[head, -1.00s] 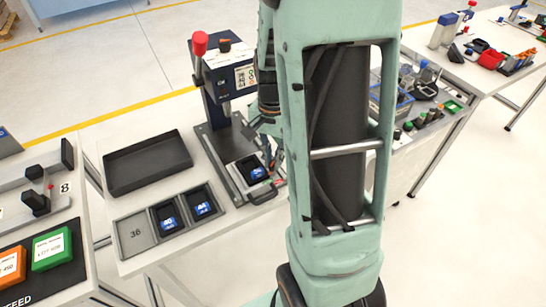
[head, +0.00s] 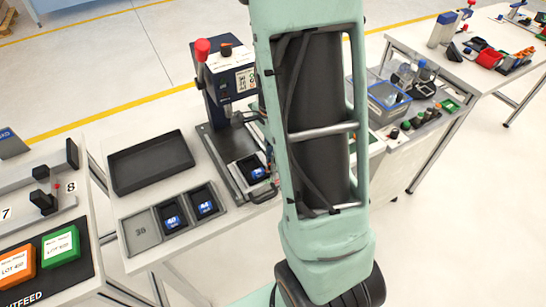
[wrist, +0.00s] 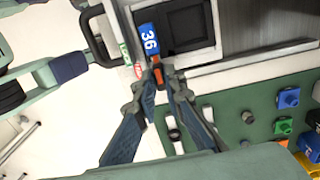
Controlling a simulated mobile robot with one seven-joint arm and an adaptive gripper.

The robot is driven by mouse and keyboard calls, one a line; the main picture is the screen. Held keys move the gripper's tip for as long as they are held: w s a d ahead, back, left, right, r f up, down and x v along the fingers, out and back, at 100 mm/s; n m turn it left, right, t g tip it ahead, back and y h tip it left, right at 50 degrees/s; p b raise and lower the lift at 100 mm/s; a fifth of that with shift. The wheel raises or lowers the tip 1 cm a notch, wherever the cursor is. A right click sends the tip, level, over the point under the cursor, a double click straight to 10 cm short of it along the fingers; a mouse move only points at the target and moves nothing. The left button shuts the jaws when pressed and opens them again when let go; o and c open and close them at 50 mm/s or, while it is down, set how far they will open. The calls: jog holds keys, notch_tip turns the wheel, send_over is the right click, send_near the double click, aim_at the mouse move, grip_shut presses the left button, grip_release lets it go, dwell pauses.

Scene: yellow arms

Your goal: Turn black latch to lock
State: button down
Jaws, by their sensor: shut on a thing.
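A fixture with a dark square pocket stands under the press; its pocket frame (wrist: 212,52) shows in the wrist view, and the fixture (head: 238,181) shows left of my arm in the head view. A blue part marked 36 (wrist: 149,40) sits at the pocket's edge. My gripper (wrist: 163,72) has its fingertips together just below the 36, shut on a small piece with an orange part showing. I take this piece for the black latch; the fingertips mostly hide it, so its angle cannot be told. In the head view my arm hides the gripper.
A black handle (wrist: 97,38) sticks out beside the fixture. The press (head: 222,75) with a red knob rises behind it. An empty black tray (head: 150,160) and a tray with blue parts 40 and 44 (head: 187,213) lie left. A green board (wrist: 235,125) with coloured pieces lies near the fingers.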

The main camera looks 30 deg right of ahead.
dwell(0.5)
jog(key=c, duration=2.3)
grip_release()
jog(key=shift+r, duration=0.15)
notch_tip(320, 180, up, 12)
jog(key=shift+d, duration=0.15)
